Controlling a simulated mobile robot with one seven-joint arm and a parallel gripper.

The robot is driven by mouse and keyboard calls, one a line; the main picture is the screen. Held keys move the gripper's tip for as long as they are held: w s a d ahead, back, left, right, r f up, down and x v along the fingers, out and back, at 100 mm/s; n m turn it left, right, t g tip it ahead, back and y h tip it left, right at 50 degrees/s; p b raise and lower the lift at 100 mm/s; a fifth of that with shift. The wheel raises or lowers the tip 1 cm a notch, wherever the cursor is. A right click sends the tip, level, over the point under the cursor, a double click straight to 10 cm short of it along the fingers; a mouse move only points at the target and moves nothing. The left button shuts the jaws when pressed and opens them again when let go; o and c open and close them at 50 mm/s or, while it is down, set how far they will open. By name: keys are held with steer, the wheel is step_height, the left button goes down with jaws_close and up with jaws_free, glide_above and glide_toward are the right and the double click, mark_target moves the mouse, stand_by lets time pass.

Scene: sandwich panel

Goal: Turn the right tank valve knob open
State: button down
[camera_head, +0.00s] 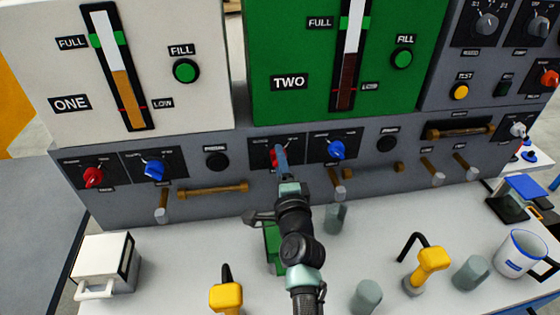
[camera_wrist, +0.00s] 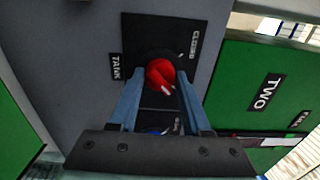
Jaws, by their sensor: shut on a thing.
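The right tank valve knob (camera_head: 274,158) is red and sits on a black plate in the grey strip below the green TWO panel. In the wrist view the red knob (camera_wrist: 158,73) shows between my blue fingers, with a pale mark at its lower right. The plate carries a TANK label (camera_wrist: 115,67) and a CLOSED label (camera_wrist: 194,44). My gripper (camera_head: 281,156) reaches up to the panel and is shut on the red knob, with one finger on each side. In the head view the fingers hide part of the knob.
A blue knob (camera_head: 336,150) sits close to the right of the red one. Another red knob (camera_head: 92,177) and blue knob (camera_head: 154,168) are under the white ONE panel. Brown-tipped levers stick out below. Yellow-headed taps (camera_head: 431,260) and grey cylinders (camera_head: 470,273) stand on the counter.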

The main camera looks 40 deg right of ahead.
stand_by(0.4)
steer(key=shift+c, duration=1.8)
jaws_free()
steer(key=shift+s, duration=0.1)
steer(key=p+v, duration=0.4)
steer(key=v, duration=0.8)
steer(key=shift+s+a, duration=0.2)
steer(key=shift+s, duration=0.2)
